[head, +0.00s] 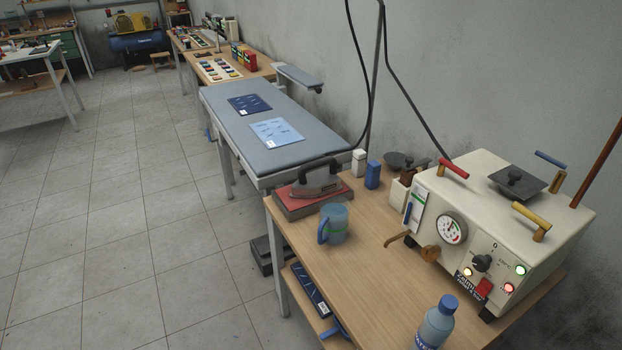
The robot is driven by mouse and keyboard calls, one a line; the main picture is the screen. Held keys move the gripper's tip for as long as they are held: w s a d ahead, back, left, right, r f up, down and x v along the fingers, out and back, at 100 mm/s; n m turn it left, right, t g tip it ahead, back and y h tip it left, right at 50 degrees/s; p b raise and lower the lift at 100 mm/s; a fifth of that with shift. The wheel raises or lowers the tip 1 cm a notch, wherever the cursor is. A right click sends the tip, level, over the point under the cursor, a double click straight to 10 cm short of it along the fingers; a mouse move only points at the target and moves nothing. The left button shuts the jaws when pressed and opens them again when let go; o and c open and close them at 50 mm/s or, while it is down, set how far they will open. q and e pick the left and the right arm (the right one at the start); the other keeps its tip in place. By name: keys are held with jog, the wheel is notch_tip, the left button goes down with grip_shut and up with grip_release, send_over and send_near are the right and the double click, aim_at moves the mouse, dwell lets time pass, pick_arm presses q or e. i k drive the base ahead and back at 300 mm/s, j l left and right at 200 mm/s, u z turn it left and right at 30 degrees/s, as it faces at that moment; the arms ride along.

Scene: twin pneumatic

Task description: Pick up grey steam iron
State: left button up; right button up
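The grey steam iron (318,182) sits on a red-topped iron rest (300,204) at the far left corner of the wooden table (378,270). Its dark handle is on top. No gripper and no arm of mine shows in the head view, so I cannot see whether either one is open or shut.
A blue mug (334,224) stands just in front of the iron rest. A cream steam generator (505,215) fills the table's right side, and a bottle (437,322) stands at the front. A padded ironing board (237,112) lies behind. The tiled floor (130,230) at left is clear.

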aim_at(314, 185)
jog(key=i+j+z, duration=0.15)
jog(key=z, duration=0.3)
jog(key=i+j+z, duration=0.1)
jog(key=j+z, duration=0.15)
jog(key=z, duration=0.25)
jog(key=j+z, duration=0.2)
jog(key=z, duration=0.25)
